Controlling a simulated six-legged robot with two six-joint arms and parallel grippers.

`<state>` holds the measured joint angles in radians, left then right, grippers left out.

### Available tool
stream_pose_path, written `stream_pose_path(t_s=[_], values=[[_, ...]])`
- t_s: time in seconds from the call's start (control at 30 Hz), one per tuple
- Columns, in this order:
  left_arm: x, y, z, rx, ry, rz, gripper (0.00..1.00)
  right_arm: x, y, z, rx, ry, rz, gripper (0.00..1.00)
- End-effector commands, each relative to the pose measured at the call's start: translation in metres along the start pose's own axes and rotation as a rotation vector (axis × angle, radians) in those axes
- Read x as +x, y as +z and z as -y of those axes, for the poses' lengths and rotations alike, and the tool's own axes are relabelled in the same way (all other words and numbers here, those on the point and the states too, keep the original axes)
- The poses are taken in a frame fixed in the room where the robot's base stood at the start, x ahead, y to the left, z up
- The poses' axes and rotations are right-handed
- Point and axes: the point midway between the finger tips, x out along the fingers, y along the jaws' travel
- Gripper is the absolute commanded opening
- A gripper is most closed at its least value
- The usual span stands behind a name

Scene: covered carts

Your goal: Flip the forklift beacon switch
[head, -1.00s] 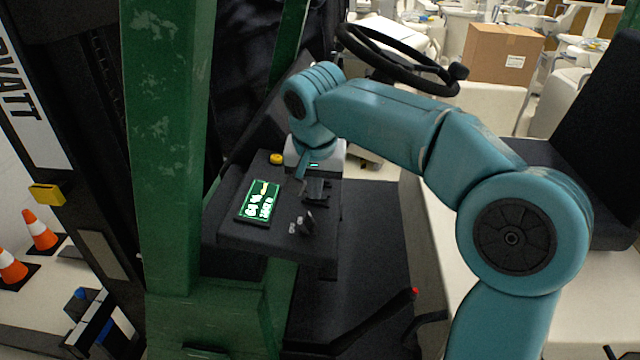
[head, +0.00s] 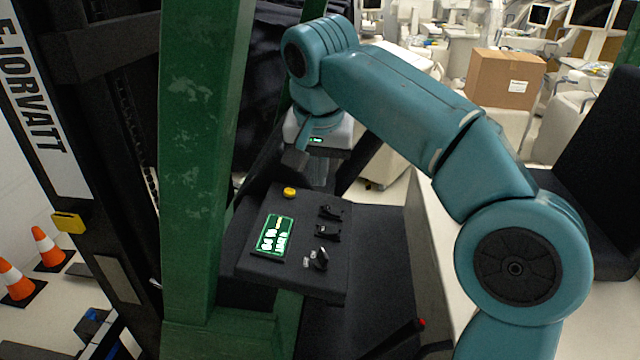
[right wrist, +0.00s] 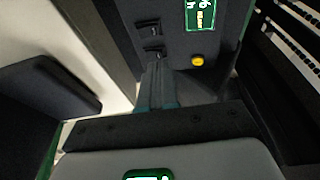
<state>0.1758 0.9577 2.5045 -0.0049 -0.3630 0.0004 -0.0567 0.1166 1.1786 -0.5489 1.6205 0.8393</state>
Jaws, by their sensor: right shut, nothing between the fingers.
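The forklift's dark control panel (head: 235,262) holds a lit green display (head: 273,236), a round yellow button (head: 290,193) and black switches: a far one (head: 330,212), a middle one (head: 327,231) and a near one (head: 318,258). No label shows which is the beacon switch. My right gripper (head: 319,180) is shut and empty, just beyond the far switch. In the right wrist view its fingers (right wrist: 157,72) point at the panel, close to a black switch (right wrist: 153,53), with another switch (right wrist: 148,30) farther on. I cannot tell whether they touch. My left gripper is out of view.
A green mast post (head: 200,150) rises left of the panel. A black seat (head: 590,160) stands at the right. A cardboard box (head: 505,80) and orange cones (head: 48,247) are farther off. The space directly above the panel's switches is clear.

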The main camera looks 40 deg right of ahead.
Motion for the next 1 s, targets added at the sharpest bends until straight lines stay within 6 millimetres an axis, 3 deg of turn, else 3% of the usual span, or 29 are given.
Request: stream_pose_path(t_s=[0.4,0.7,1.0], values=[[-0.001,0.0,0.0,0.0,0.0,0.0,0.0,-0.006,0.0,0.001,0.0,0.002,-0.001,0.0],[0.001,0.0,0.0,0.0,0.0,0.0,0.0,-0.011,-0.008,-0.008,-0.029,0.104,-0.003,0.0],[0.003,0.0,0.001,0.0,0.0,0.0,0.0,-0.004,-0.008,-0.009,-0.028,0.104,-0.002,0.0]])
